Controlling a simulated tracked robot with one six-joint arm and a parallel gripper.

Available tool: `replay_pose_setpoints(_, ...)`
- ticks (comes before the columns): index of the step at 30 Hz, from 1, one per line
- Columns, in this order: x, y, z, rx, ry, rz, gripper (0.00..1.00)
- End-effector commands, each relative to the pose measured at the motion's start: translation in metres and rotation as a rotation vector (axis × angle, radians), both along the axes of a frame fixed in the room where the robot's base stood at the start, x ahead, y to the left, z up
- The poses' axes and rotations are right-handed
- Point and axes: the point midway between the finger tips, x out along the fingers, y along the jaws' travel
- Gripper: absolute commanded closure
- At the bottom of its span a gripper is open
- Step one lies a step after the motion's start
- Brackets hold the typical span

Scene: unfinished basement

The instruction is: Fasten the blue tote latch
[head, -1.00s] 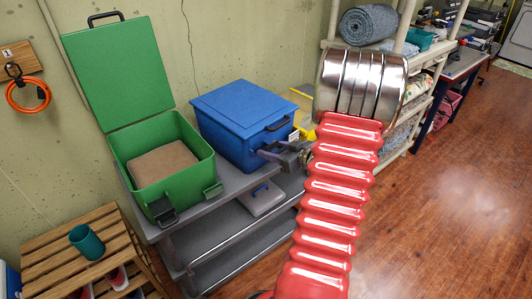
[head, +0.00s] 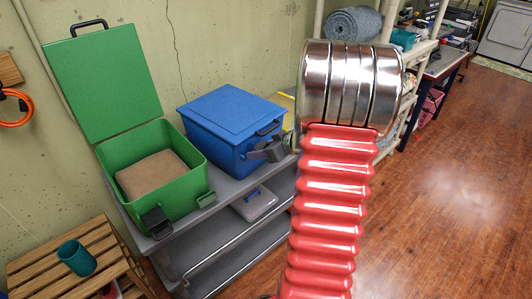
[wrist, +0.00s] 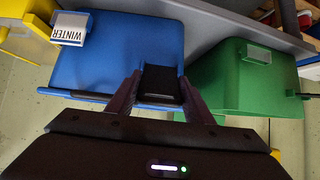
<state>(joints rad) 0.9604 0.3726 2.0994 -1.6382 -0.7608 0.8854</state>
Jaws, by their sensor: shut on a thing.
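The blue tote (head: 230,128) stands on the grey shelf with its lid (head: 232,105) down. Its black latch (wrist: 160,85) shows in the wrist view at the front of the tote. My gripper (head: 255,152) is at the tote's front face, below the black handle (head: 268,129). In the wrist view my gripper (wrist: 160,98) has one finger on each side of the latch and is shut on it. I cannot tell whether the latch is fastened. A white WINTER label (wrist: 70,28) is on the tote in the wrist view.
An open green tote (head: 190,205) with a brown box (head: 157,175) inside stands left of the blue one; its lid (head: 100,80) is raised. A slatted wooden rack (head: 50,255) is at lower left.

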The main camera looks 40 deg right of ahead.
Motion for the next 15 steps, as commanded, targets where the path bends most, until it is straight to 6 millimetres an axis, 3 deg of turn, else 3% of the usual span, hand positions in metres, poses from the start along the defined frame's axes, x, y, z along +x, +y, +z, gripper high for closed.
replay_pose_setpoints(15, 0.013, 0.003, 0.01, -0.006, -0.001, 0.007, 0.94)
